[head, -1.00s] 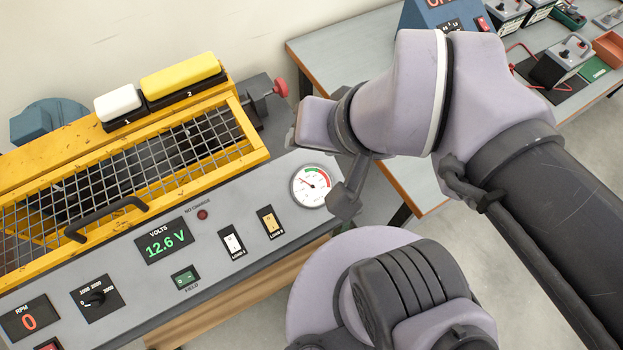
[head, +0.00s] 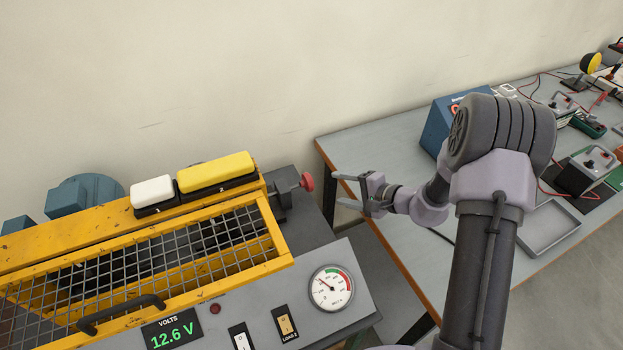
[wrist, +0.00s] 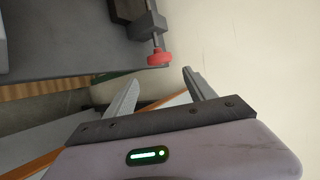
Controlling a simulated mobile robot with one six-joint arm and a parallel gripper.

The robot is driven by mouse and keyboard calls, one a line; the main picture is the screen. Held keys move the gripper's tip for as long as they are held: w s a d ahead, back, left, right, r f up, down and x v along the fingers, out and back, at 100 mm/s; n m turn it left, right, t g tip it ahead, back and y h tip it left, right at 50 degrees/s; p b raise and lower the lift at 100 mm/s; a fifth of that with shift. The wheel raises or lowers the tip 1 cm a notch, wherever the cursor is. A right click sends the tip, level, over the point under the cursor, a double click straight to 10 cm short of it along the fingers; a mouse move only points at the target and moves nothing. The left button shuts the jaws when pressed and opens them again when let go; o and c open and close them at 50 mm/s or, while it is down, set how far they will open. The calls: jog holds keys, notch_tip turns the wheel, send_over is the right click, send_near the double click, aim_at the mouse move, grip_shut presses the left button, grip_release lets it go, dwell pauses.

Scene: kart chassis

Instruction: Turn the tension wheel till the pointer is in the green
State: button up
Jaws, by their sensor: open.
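The red tension wheel (head: 307,181) sits on a short shaft at the right end of the grey bench, beyond the yellow guard. It also shows in the wrist view (wrist: 159,57), ahead of the fingers. The round gauge (head: 331,288) is on the front panel. Its needle points up and left, on the white part of the dial, left of the green arc. My gripper (head: 341,190) is open and empty, just right of the wheel with its fingers pointing at it. A gap shows between the fingertips and the wheel in the wrist view.
The yellow guard (head: 180,270) with its mesh and handle lies left of the wheel. A grey table (head: 400,150) with a blue device (head: 440,125) and a tray (head: 548,228) stands to the right. A plain wall is behind.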

aim_at(308, 183)
jog(key=b+x, duration=0.3)
jog(key=x, duration=1.1)
jog(key=shift+w+a+f, duration=0.15)
jog(key=shift+a+f, duration=0.05)
jog(key=shift+c, duration=0.2)
jog(key=c, duration=1)
